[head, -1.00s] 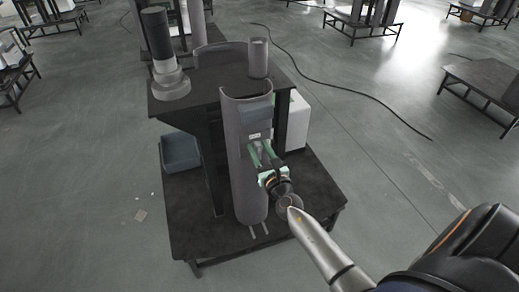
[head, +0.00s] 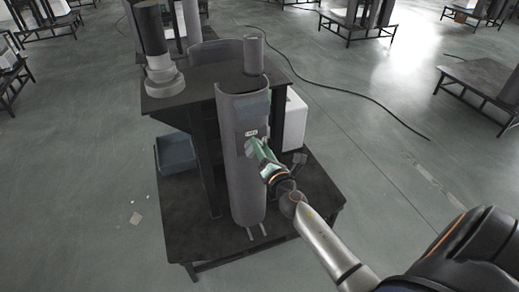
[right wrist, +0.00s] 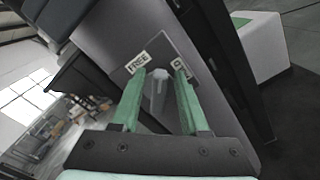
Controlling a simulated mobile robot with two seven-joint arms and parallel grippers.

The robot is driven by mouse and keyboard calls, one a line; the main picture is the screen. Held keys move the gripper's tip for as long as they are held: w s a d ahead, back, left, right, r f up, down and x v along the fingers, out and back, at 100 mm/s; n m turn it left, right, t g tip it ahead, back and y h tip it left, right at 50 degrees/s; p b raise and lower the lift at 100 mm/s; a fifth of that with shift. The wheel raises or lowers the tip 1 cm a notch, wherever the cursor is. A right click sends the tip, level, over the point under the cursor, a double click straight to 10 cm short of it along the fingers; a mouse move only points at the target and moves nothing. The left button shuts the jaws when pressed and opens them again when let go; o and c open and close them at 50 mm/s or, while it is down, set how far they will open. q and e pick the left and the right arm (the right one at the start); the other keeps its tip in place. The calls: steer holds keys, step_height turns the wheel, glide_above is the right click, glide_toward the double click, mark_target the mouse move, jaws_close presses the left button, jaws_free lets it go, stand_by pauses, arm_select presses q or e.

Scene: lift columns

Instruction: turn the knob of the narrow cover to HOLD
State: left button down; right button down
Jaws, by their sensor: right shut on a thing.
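The narrow cover (head: 240,185) is a tall grey rounded shell standing upright on the low dark platform. It also fills the middle of the right wrist view (right wrist: 115,32). In the right wrist view the gripper (right wrist: 158,82) is shut on a small grey knob (right wrist: 157,78). A FREE label (right wrist: 138,62) shows left of the knob. A second label (right wrist: 180,68) on the right is mostly hidden by a finger. The head view does not show the knob. My left gripper is not in view.
A dark upper table (head: 195,95) behind the cover carries a grey cylinder (head: 254,55) and a ringed column (head: 163,80). A blue-grey bin (head: 176,152) and a white box (head: 294,122) flank the stand. Open floor lies around it, with a cable at right.

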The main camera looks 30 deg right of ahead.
steer(key=shift+s+d+f+m+b, duration=0.1)
steer(key=shift+f+m+b, duration=0.25)
steer(key=shift+m, duration=1.2)
steer(key=shift+w+d+f+m+b, duration=0.1)
steer(key=shift+f+m+b, duration=0.2)
steer(key=shift+m, duration=1.2)
steer(key=shift+s+d+f+m+b, duration=0.1)
steer(key=shift+f+m+b, duration=0.2)
steer(key=shift+m, duration=1.25)
steer(key=c, duration=0.8)
jaws_free()
steer(key=shift+r, duration=0.1)
steer(key=shift+o, duration=0.2)
